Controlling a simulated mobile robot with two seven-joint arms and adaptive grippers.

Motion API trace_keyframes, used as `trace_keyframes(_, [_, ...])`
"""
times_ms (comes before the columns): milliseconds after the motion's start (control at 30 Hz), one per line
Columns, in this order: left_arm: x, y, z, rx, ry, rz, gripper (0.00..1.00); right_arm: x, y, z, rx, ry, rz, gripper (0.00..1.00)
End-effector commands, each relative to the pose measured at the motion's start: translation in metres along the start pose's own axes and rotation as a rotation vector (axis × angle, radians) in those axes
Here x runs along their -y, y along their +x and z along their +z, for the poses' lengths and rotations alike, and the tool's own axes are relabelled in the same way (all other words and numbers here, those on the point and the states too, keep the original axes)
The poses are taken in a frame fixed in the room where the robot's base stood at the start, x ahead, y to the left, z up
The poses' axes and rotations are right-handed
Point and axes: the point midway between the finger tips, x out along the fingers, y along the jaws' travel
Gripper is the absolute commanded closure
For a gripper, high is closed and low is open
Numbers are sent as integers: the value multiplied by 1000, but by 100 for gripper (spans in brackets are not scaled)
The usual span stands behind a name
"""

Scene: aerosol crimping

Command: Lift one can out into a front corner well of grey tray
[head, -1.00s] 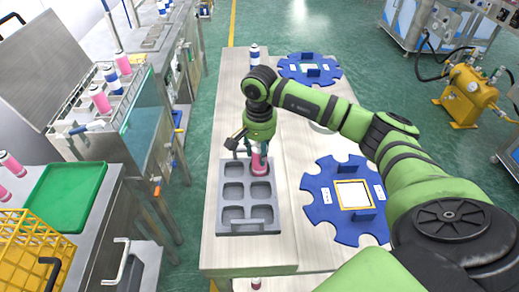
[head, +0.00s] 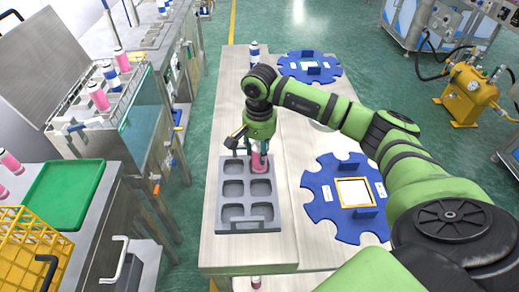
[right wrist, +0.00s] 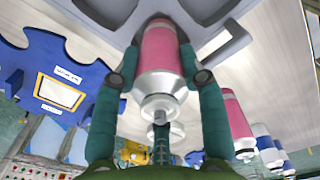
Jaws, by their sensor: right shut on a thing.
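The grey tray (head: 222,211) has two columns of wells and lies on the pale table. My right gripper (head: 250,148) points down over its far right well, shut on a pink can (head: 259,161). In the right wrist view the pink can (right wrist: 159,60) sits between the two fingers of the right gripper (right wrist: 157,75), its pale shoulder and nozzle toward the camera. The can is upright at the far right well; whether its base touches the well floor I cannot tell. The other wells look empty. My left gripper is not in view.
Blue notched plates (head: 320,215) lie right of the tray and at the far end. Another pink can (right wrist: 236,118) and blue-and-white cans (right wrist: 265,140) stand beyond my gripper. A green tray (head: 64,193) and yellow crate (head: 30,245) are at the left.

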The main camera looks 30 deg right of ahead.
Motion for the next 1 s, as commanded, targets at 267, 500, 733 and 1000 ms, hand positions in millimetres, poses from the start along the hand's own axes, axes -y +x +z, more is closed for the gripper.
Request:
trace_keyframes(267, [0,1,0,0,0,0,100,0,3,1,1,-1,2,90])
trace_keyframes(500, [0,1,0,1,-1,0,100,0,2,0,1,0,2,30])
trace_keyframes(733, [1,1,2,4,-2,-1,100,0,0,0,0,0,1,30])
trace_keyframes(1000, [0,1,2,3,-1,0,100,0,-39,-1,-4,0,-2,30])
